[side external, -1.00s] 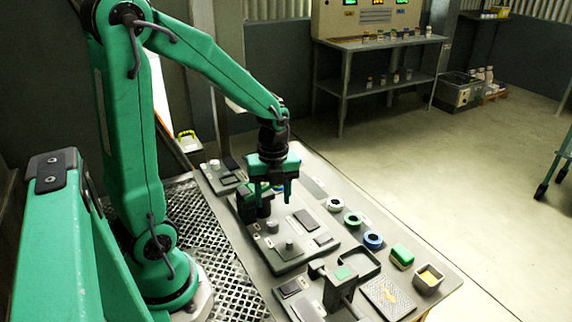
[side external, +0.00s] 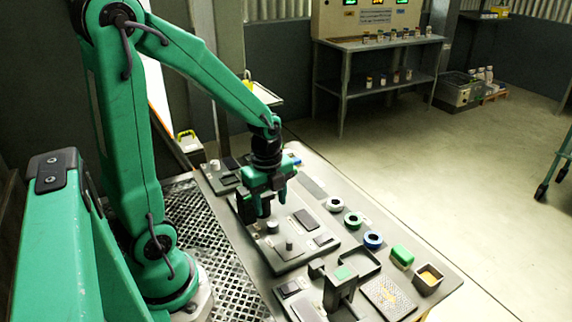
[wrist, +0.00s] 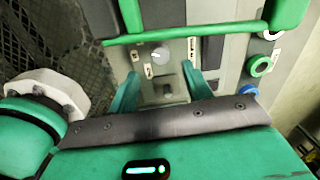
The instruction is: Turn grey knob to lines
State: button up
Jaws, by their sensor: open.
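The panel (side external: 300,257) on the bench carries a round grey knob (side external: 272,227). In the wrist view the knob (wrist: 160,55) has small pale marked labels (wrist: 148,71) around it. A second, smaller grey knob (side external: 289,245) stands nearer the side camera; it also shows in the wrist view (wrist: 168,90). My gripper (side external: 272,206) is open and empty, pointing down above the panel, close to the round knob. In the wrist view its green fingers (wrist: 160,88) stand apart. I cannot tell the exact height of the fingertips over the knob.
A green block (side external: 402,256) and a small square container (side external: 429,279) are further right. A dark upright fixture (side external: 341,290) stands in front.

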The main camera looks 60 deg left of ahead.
aim_at(272, 222)
jog(key=shift+w+f, duration=0.15)
jog(key=shift+f, duration=3.15)
jog(key=c, duration=1)
jog(key=shift+m, duration=2.3)
jog(key=shift+a, duration=0.1)
